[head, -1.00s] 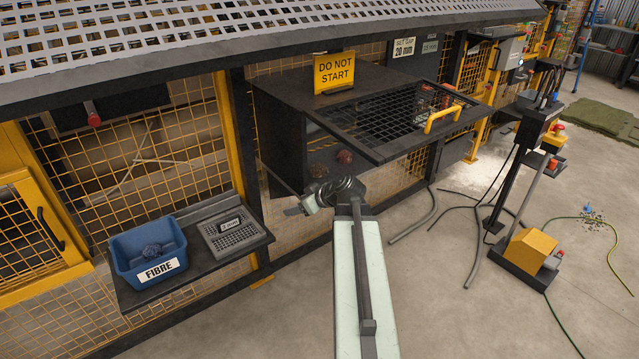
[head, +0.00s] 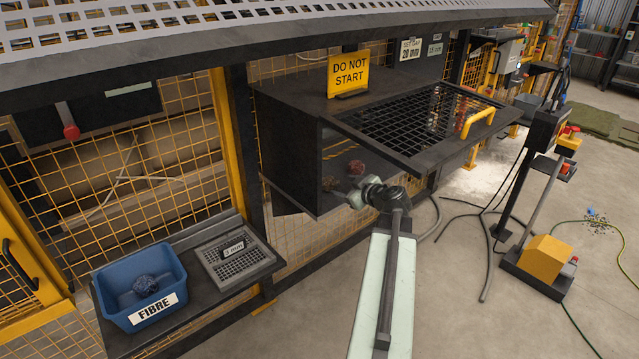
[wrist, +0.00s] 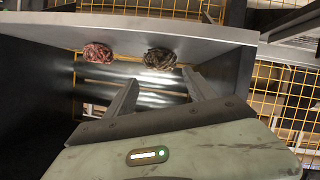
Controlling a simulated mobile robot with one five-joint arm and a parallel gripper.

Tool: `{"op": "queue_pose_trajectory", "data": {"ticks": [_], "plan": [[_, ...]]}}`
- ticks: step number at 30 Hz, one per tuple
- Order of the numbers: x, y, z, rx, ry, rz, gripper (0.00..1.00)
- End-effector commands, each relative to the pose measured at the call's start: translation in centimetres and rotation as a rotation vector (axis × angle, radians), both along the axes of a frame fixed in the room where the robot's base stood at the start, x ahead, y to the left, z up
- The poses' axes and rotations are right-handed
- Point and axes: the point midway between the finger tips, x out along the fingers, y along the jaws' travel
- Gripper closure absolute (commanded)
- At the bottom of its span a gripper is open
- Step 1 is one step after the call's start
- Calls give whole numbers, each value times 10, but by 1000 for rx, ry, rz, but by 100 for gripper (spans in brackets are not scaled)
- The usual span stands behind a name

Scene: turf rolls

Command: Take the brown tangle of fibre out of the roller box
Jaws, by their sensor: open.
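The roller box (head: 290,150) is a dark open-fronted box under a raised mesh lid. The brown tangle of fibre (wrist: 160,58) lies inside, by the box's pale edge in the wrist view; in the head view it is a small clump (head: 329,183) low in the opening. A reddish tangle (wrist: 98,57) lies beside it, also seen in the head view (head: 356,167). My gripper (wrist: 160,78) is open and empty, its fingertips pointing at the brown tangle, one on either side of its line. The tangle appears just beyond the tips; exact depth is unclear.
Shiny rollers (wrist: 145,84) run across the box. The mesh lid (head: 415,120) with a yellow handle overhangs the opening. A blue FIBRE bin (head: 108,305) holding a dark tangle stands on the left shelf, beside a 3 mm grille plate (head: 240,262). A DO NOT START sign (head: 348,74) stands on top.

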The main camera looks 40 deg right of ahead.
Motion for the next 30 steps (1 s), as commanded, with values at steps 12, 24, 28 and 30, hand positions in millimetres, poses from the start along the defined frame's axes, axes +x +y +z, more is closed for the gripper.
{"op": "queue_pose_trajectory", "data": {"ticks": [12,24,28,30], "plan": [[31,-2,-12,0,1,9,37],[76,-11,-33,1,0,10,37],[75,-10,-32,1,0,10,37],[75,-10,-32,1,0,10,53]]}}
